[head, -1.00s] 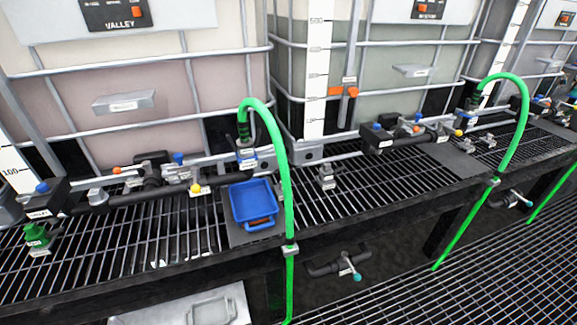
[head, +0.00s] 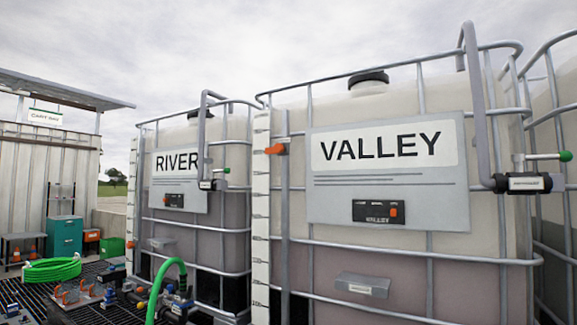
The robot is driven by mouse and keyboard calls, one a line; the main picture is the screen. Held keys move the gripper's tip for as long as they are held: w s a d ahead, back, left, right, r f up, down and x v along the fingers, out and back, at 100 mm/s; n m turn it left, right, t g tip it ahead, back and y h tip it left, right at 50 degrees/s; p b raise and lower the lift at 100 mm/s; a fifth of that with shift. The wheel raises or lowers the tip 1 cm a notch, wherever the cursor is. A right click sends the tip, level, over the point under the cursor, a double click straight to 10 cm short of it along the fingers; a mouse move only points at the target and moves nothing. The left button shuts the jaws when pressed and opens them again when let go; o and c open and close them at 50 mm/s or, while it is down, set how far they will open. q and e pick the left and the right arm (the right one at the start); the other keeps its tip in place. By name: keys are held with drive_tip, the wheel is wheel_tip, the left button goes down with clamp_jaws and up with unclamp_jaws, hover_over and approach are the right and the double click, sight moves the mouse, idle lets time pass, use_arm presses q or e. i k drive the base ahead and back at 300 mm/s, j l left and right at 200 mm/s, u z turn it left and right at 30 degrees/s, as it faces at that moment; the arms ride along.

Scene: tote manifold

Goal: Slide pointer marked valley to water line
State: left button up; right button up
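The VALLEY tote (head: 480,200) is a caged, translucent tank with a large white name sign (head: 380,160). An orange pointer (head: 276,149) sits high on a grey vertical rail at the tote's left edge, beside a white scale strip (head: 261,210). No lettering on the pointer is readable. The liquid shows as a pinkish, darker lower part (head: 465,285); its upper edge looks to be near mid-tank, well below the pointer. A black plate marked VALLEY (head: 377,212) with an orange piece is on the sign. Neither gripper is in view.
The RIVER tote (head: 200,240) stands to the left. A grey pipe with a green-handled valve (head: 540,157) hangs at the VALLEY tote's right. A green hose (head: 165,285) and fittings stand low at left, with a coiled hose (head: 50,270) and teal cabinet (head: 65,238) beyond.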

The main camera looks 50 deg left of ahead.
sight(281, 148)
drive_tip(key=j+u, duration=0.1)
drive_tip(key=u, duration=1.5)
drive_tip(key=i+l, duration=0.05)
